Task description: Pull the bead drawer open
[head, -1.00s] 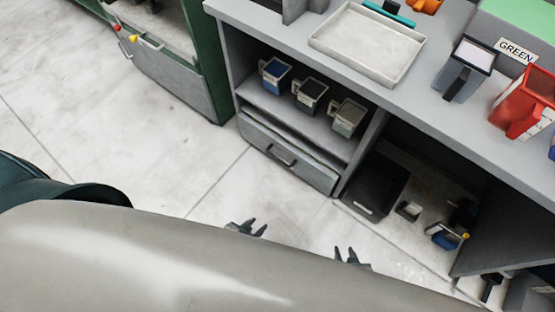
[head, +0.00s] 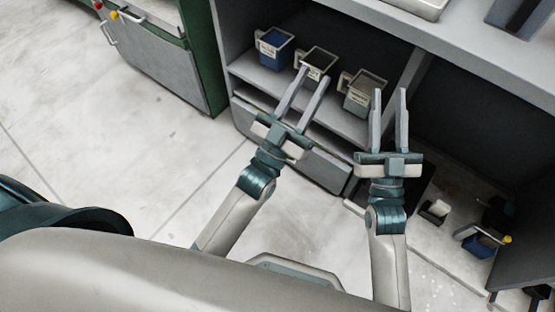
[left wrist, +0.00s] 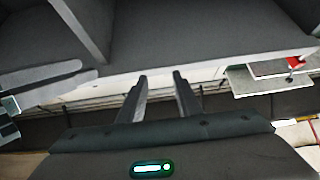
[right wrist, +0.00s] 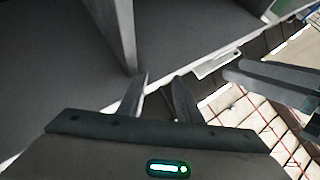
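The bead drawer (head: 322,167) is the grey front under the shelf of jugs in the head view. It looks shut, and its handle is hidden behind my left gripper. My left gripper (head: 314,73) is raised in front of the drawer and shelf, its two fingers apart with nothing between them. My right gripper (head: 390,91) is to its right, in front of the shelf's right end and the divider, also open and empty. Both pairs of fingers show apart in the left wrist view (left wrist: 159,77) and the right wrist view (right wrist: 160,78). I cannot see either gripper touching the drawer.
A blue jug (head: 273,47), a dark jug (head: 319,62) and a grey jug (head: 362,96) stand on the shelf above the drawer. An open bay (head: 460,130) with items on its floor lies right. A green-framed cabinet (head: 160,60) stands left. The floor before the drawer is clear.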

